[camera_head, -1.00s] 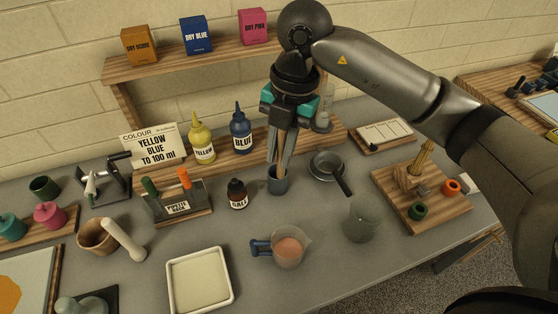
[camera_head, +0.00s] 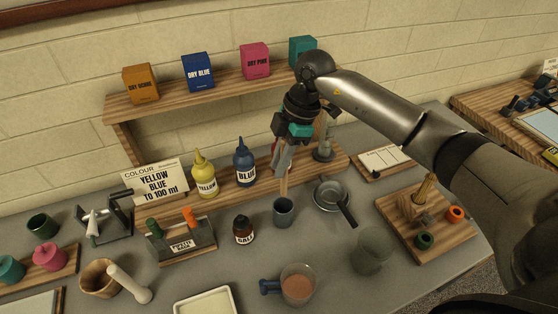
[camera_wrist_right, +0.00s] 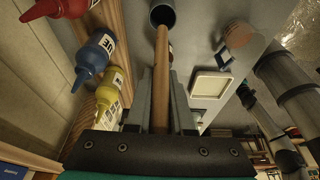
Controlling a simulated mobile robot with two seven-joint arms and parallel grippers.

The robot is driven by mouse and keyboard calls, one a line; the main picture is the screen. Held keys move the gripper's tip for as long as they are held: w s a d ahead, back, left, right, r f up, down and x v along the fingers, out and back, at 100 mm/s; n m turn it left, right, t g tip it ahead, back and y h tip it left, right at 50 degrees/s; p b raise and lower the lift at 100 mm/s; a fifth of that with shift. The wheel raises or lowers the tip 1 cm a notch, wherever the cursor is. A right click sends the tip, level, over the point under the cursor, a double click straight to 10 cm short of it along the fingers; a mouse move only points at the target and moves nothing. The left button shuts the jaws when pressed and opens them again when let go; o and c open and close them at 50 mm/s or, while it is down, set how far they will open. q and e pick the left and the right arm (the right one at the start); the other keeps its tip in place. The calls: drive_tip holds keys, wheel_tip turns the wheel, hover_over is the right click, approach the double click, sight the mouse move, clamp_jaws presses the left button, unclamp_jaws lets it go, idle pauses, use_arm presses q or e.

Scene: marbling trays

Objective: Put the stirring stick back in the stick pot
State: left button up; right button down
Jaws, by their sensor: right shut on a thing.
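My right gripper (camera_head: 284,168) is shut on the wooden stirring stick (camera_head: 284,187) and holds it about upright, pointing down. The stick pot (camera_head: 284,213), a small grey-blue cup, stands on the table directly below. In the head view the stick's lower end meets the pot's mouth. In the right wrist view the stick (camera_wrist_right: 161,75) runs from between the fingers to the rim of the pot (camera_wrist_right: 162,12). I cannot tell how far inside the tip is. My left gripper is out of view.
A brown dropper bottle (camera_head: 243,231) stands left of the pot, and a dark pan (camera_head: 329,194) is close at its right. The yellow bottle (camera_head: 204,177) and blue bottle (camera_head: 244,165) are behind. A cup of pink liquid (camera_head: 298,286) is in front.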

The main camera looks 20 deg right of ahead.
wheel_tip(320, 180, down, 10)
drive_tip(key=b, duration=0.6)
idle(0.5)
drive_tip(key=c, duration=0.7)
unclamp_jaws()
drive_tip(key=shift+r, duration=0.1)
drive_tip(key=p+v, duration=0.1)
drive_tip(key=v, duration=1.4)
drive_tip(key=shift+r, duration=0.1)
